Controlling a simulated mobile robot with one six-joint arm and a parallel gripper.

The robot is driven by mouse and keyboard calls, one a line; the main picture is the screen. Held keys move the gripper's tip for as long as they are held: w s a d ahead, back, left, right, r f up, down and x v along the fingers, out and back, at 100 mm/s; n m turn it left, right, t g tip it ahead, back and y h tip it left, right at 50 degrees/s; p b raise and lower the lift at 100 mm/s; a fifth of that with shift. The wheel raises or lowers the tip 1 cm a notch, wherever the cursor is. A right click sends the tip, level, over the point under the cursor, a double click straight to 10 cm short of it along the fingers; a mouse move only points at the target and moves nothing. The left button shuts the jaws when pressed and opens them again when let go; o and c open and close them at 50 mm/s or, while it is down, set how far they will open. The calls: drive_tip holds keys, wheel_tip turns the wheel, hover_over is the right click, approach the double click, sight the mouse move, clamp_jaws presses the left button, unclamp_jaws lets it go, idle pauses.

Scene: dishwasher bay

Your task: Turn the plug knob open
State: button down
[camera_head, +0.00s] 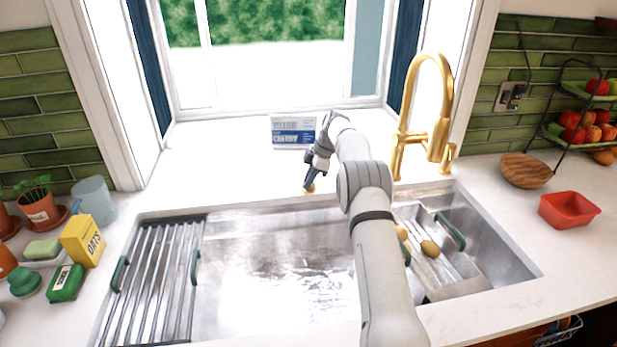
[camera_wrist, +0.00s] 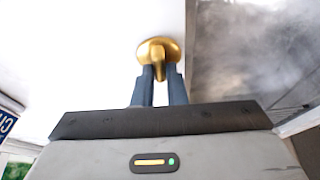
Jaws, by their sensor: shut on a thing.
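The plug knob (camera_wrist: 157,50) is a round brass piece with a raised grip, set on the white counter beside the sink's edge. In the head view the knob (camera_head: 310,188) shows as a small gold spot behind the sink. My gripper (camera_wrist: 159,78) is shut on the knob's raised grip, with one dark finger on each side. In the head view my gripper (camera_head: 310,182) points down at the counter. The knob's grip is partly hidden between the fingers.
The sink (camera_head: 270,250) holds shallow water, with a drying rack (camera_head: 150,280) at its left. A gold faucet (camera_head: 440,125) rises to the right of my arm. A blue-and-white box (camera_head: 292,133) stands behind my gripper by the window.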

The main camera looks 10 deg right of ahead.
drive_tip(key=shift+n, duration=0.4)
drive_tip(key=c, duration=1.5)
unclamp_jaws()
drive_tip(key=shift+o, duration=0.2)
drive_tip(key=v, duration=0.7)
drive_tip(key=shift+r+p, duration=0.4)
drive_tip(key=shift+w+d, duration=0.1)
drive_tip(key=shift+d, duration=0.05)
